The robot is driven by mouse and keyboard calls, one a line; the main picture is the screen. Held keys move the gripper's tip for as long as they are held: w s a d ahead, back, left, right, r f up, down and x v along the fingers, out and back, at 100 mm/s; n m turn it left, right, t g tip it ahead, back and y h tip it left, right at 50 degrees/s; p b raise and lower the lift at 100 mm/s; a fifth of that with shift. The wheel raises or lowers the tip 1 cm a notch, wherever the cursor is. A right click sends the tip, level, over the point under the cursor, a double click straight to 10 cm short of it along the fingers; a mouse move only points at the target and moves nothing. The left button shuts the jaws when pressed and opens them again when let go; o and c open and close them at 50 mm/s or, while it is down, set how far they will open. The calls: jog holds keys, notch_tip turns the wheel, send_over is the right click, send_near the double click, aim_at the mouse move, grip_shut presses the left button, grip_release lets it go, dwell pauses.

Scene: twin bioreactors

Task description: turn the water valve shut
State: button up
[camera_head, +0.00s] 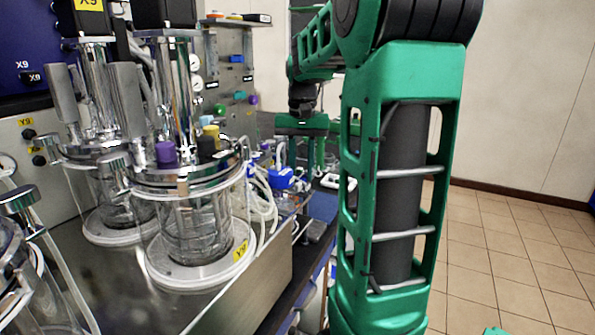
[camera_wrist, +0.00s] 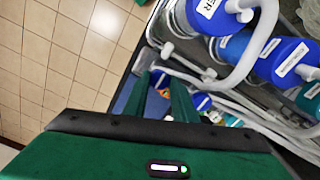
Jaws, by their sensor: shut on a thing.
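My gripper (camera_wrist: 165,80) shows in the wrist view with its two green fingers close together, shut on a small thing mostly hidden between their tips. A grey bar (camera_wrist: 142,62) lies at the tips. I cannot make out clearly whether the held thing is the water valve. In the head view my gripper (camera_head: 312,155) points down over the far end of the bench, small and partly covered by my own arm. A blue cap (camera_wrist: 208,14) with a label ending in "ER" shows at the top of the wrist view, right of the fingers.
More blue-capped bottles (camera_wrist: 284,60) and pale hoses (camera_wrist: 245,50) crowd the right of the wrist view. Two glass bioreactors (camera_head: 198,225) stand on the bench, with a valve panel (camera_head: 228,70) behind. The tiled floor (camera_head: 500,240) to the right is clear.

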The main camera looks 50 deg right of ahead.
aim_at(300, 175)
jog(key=shift+w+a, duration=0.1)
jog(key=o, duration=1)
jog(key=shift+o, duration=0.2)
notch_tip(300, 175, up, 11)
jog(key=shift+f, duration=0.1)
